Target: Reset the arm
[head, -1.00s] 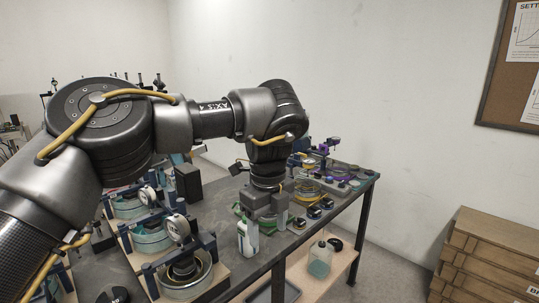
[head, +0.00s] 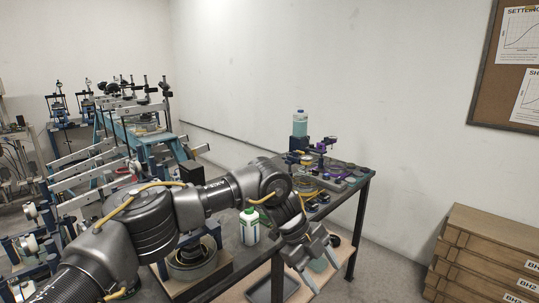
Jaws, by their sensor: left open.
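My left arm reaches in from the lower left in the head view. Its gripper (head: 318,268) is open and empty, pointing down to the right, off the front edge of the dark bench (head: 357,205). The blue lever frames (head: 40,245) with pale lever arms stand in a row at the left, partly hidden by my arm. My right gripper is not in view.
A clear bottle of blue liquid (head: 300,124) stands high at the bench's back end, near purple-and-blue devices (head: 322,147). A lower shelf holds a grey tray (head: 272,289). Wooden crates (head: 489,255) are stacked at the right. Floor between bench and crates is clear.

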